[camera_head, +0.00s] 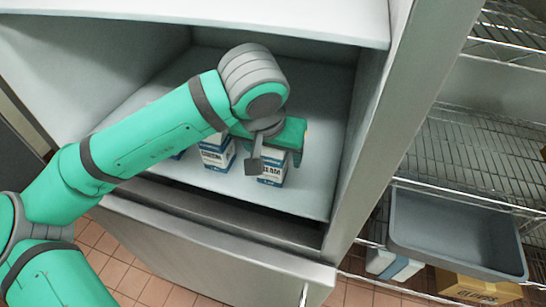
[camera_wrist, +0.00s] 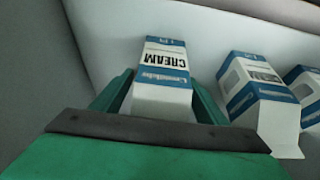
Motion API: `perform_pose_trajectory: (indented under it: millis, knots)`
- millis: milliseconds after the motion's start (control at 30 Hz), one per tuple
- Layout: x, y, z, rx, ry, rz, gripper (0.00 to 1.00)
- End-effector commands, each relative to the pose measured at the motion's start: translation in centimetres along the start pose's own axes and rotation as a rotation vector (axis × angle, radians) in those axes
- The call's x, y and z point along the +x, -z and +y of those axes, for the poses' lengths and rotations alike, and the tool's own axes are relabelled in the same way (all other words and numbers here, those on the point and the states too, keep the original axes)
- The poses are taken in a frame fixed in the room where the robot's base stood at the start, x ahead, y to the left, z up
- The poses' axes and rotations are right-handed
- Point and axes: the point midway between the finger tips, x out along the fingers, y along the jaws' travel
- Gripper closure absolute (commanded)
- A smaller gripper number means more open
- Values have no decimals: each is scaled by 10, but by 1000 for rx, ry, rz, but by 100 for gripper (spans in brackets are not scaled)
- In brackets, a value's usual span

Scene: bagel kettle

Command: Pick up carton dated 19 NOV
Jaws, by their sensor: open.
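A white and blue carton marked CREAM (camera_wrist: 163,75) stands between the fingers of my gripper (camera_wrist: 163,100) in the wrist view. My gripper is open, with one green finger on each side of the carton. I cannot tell whether either finger touches it. In the head view this carton (camera_head: 272,178) is partly covered by my gripper (camera_head: 283,150). A second, similar carton (camera_head: 216,155) stands to its left, and it also shows in the wrist view (camera_wrist: 256,88). A third carton (camera_wrist: 307,88) is cut off at the right edge there. No date is legible on any carton.
The cartons stand on the pale floor of a steel cabinet (camera_head: 312,197), with its side wall (camera_head: 365,125) close at right. A wire rack (camera_head: 480,145) with a grey tub (camera_head: 455,235) stands outside at right. An upper panel (camera_head: 290,18) overhangs the opening.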

Motion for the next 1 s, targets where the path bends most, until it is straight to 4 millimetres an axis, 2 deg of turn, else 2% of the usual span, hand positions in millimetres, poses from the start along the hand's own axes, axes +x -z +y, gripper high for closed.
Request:
perform_pose_trajectory:
  millis: [200,267,467,767,933,1000]
  knots:
    - [1,0,0,1,0,0,33]
    - [1,0,0,1,0,0,45]
    - [1,0,0,1,0,0,93]
    - [-2,1,1,1,-1,2,93]
    - [-15,7,2,4,-3,2,93]
    - [-16,1,0,5,-3,1,93]
